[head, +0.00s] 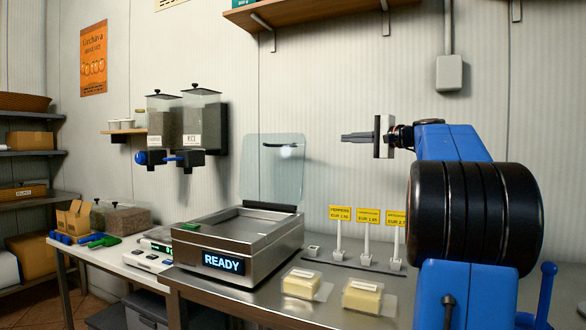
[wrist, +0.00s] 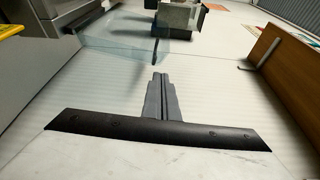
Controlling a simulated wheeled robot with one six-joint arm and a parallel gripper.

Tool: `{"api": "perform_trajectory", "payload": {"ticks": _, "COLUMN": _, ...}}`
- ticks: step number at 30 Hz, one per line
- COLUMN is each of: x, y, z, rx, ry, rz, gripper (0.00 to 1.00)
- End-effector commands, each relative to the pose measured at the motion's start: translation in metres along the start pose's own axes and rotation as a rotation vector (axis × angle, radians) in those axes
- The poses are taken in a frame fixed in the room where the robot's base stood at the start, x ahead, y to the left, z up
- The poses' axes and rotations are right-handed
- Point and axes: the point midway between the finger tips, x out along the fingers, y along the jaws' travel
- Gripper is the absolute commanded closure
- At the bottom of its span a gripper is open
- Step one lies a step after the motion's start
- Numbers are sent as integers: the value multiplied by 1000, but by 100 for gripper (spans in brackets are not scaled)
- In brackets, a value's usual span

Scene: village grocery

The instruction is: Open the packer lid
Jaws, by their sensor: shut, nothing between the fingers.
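The packer (head: 235,240) is a steel box on the counter with a lit display reading READY. Its clear lid (head: 273,168) stands upright at the back edge, swung open, with a dark handle near its top. The shallow well on top is uncovered. My gripper (head: 345,137) points left in the air, right of the lid and a little above its handle, apart from it. Its fingers are shut and empty. In the wrist view the closed fingers (wrist: 162,78) point toward the glassy lid (wrist: 115,50).
Two wrapped cheese-like blocks (head: 301,284) (head: 362,296) lie on the counter before the packer. Yellow price signs (head: 368,217) stand to its right. Two dispensers (head: 183,125) hang on the wall at left. A wooden shelf (head: 310,14) is above. A scale (head: 150,255) stands left of the packer.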

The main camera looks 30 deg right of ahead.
Motion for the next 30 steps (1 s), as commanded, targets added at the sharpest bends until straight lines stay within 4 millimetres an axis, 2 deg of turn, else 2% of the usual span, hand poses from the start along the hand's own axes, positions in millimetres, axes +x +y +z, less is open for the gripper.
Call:
{"api": "perform_trajectory", "payload": {"ticks": 6, "x": 1, "y": 2, "z": 3, "rx": -2, "ry": -2, "rz": 5, "gripper": 100}}
{"api": "perform_trajectory", "payload": {"ticks": 8, "x": 4, "y": 6, "z": 11, "rx": -6, "ry": -8, "rz": 18, "gripper": 100}}
{"api": "perform_trajectory", "payload": {"ticks": 11, "x": 14, "y": 23, "z": 35, "rx": -24, "ry": -24, "rz": 68, "gripper": 100}}
{"api": "perform_trajectory", "payload": {"ticks": 15, "x": 28, "y": 64, "z": 90, "rx": -70, "ry": -63, "rz": 182, "gripper": 100}}
{"api": "perform_trajectory", "payload": {"ticks": 20, "x": 32, "y": 119, "z": 156, "rx": -147, "ry": -114, "rz": 323, "gripper": 100}}
{"api": "perform_trajectory", "payload": {"ticks": 25, "x": 22, "y": 180, "z": 223, "rx": -245, "ry": -178, "rz": 468, "gripper": 100}}
{"api": "perform_trajectory", "payload": {"ticks": 30, "x": -2, "y": 243, "z": 284, "rx": -368, "ry": -249, "rz": 607, "gripper": 100}}
